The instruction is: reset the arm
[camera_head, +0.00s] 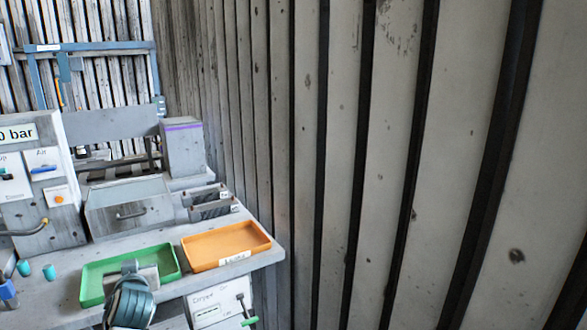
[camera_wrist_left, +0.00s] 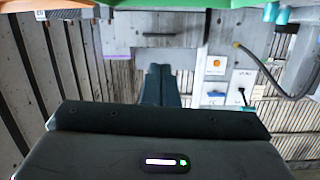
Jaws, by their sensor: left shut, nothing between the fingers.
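My left gripper (camera_wrist_left: 155,85) is in the middle of the left wrist view, with its two dark fingers together and nothing between them. In the head view, the dark ribbed part at the bottom left, with a grey tip (camera_head: 130,267), looks like the end of my left arm. It overlaps the front of the green tray (camera_head: 92,284); I cannot tell how high above it is. My right gripper is in neither view.
An orange tray (camera_head: 228,246) lies right of the green one on the grey bench (camera_head: 190,284). Behind stand a grey box with a handle (camera_head: 130,208) and a control panel (camera_head: 40,190). Teal cups (camera_head: 48,271) are at left. A slatted wall (camera_head: 340,150) fills the right.

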